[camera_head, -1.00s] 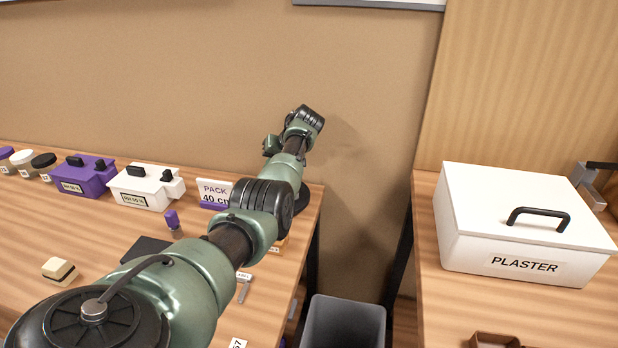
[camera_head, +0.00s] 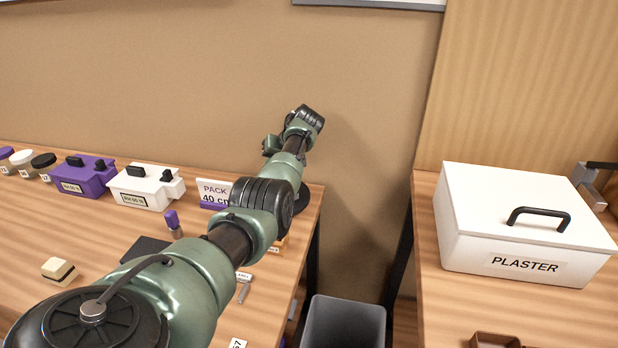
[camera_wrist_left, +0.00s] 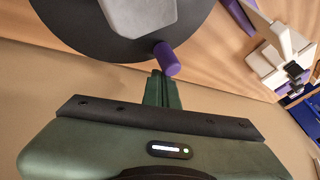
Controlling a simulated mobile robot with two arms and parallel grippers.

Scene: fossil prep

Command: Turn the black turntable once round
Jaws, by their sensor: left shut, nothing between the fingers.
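The black turntable (camera_wrist_left: 85,42) fills the top of the left wrist view as a round dark disc. A grey block (camera_wrist_left: 140,14) sits on it. A purple peg (camera_wrist_left: 167,60) stands at the disc's rim. My left gripper (camera_wrist_left: 160,78) is shut and empty, its fingertips right beside the peg; I cannot tell whether they touch it. In the head view my left arm covers most of the turntable, with a dark edge (camera_head: 302,200) showing beside the arm, and the left gripper itself is hidden. My right gripper is not in view.
A PACK sign (camera_head: 213,192), a white box (camera_head: 146,186), a purple box (camera_head: 84,176) and jars stand along the left bench's back. A grey bin (camera_head: 343,322) is in the gap between benches. A white PLASTER box (camera_head: 522,225) sits on the right bench.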

